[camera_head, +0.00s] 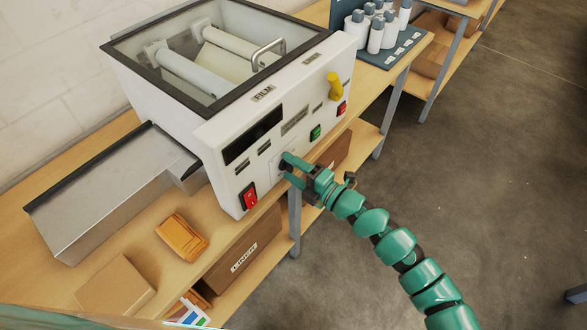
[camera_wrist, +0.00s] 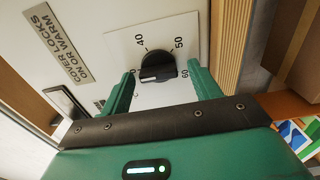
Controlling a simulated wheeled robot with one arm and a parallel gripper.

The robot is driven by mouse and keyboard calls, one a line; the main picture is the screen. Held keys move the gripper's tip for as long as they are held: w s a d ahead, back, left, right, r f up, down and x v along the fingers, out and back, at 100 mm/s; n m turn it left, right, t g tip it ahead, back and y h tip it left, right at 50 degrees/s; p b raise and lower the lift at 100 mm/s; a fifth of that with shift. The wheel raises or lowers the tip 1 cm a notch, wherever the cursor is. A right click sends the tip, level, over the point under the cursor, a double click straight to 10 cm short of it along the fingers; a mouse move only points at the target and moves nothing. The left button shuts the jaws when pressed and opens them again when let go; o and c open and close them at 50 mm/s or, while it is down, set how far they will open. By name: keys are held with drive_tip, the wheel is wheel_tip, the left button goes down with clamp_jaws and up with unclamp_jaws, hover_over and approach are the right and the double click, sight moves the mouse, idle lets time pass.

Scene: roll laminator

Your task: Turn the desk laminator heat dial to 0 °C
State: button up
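The white laminator (camera_head: 222,135) stands on the wooden bench. Its black heat dial (camera_wrist: 157,67) sits on a white scale plate (camera_wrist: 120,45) with 40, 50 and 60 legible around it; I see no 0 mark. A small light mark shows on the knob, but I cannot tell the exact setting. My green gripper (camera_wrist: 162,85) is open, one finger left and one right of the dial, with a gap on each side of the knob. In the head view my gripper (camera_head: 287,165) is at the laminator's front panel and hides the dial.
The front panel also has a red switch (camera_head: 249,196), a dark display (camera_head: 252,134), a green button (camera_head: 315,132), a red button (camera_head: 341,108) and a yellow lever (camera_head: 334,86). A metal tray (camera_head: 115,195) and an orange packet (camera_head: 181,237) are at left.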

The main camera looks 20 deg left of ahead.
idle(0.4)
drive_tip(key=b+v, duration=0.3)
drive_tip(key=v, duration=1.4)
drive_tip(key=shift+d, duration=0.15)
idle(0.4)
drive_tip(key=shift+s, duration=0.15)
